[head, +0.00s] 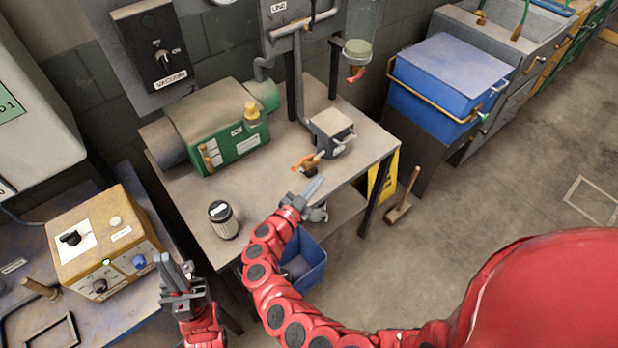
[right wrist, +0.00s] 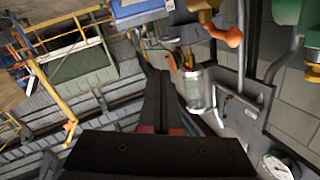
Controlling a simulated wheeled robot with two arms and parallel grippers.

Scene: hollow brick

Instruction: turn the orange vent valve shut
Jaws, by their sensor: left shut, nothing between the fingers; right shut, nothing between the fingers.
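The orange vent valve (head: 305,161) has an orange lever on a brass body, beside a small grey box (head: 330,133) on the grey bench. The lever sticks out to the left in the head view. In the right wrist view, the orange lever (right wrist: 228,34) is at the upper right, apart from the fingers. My right gripper (head: 314,186) is shut and empty, just in front of and below the valve near the bench's front edge; it also shows in the right wrist view (right wrist: 158,90). My left gripper (head: 174,268) is shut and empty, low at the left, away from the valve.
A glass vessel with a red-orange handle (head: 356,73) hangs behind the box. A yellow control box (head: 97,235) is at left. A blue bin (head: 308,262) sits below.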

